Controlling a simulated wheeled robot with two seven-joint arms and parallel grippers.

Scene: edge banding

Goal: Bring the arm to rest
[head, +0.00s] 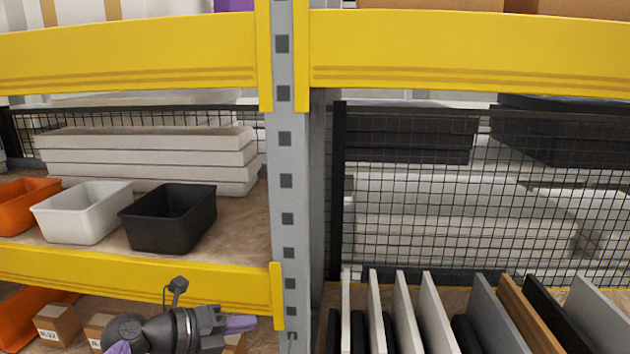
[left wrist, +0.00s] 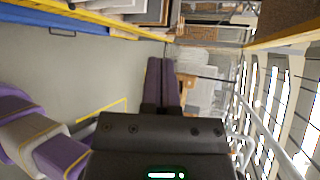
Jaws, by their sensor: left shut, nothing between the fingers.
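My left gripper (head: 240,323) is low in the head view, in front of the lower part of the shelf rack. It points to the right. In the left wrist view its two long purple fingers (left wrist: 161,84) lie side by side, shut, with nothing between them. My right gripper does not show in the head view.
A grey upright post (head: 296,200) and yellow beams (head: 130,52) stand ahead. Orange (head: 25,205), white (head: 82,212) and black (head: 168,218) bins sit on the left shelf. Small boxes (head: 57,325) are below. Upright panels (head: 440,315) stand at right before black mesh (head: 480,200).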

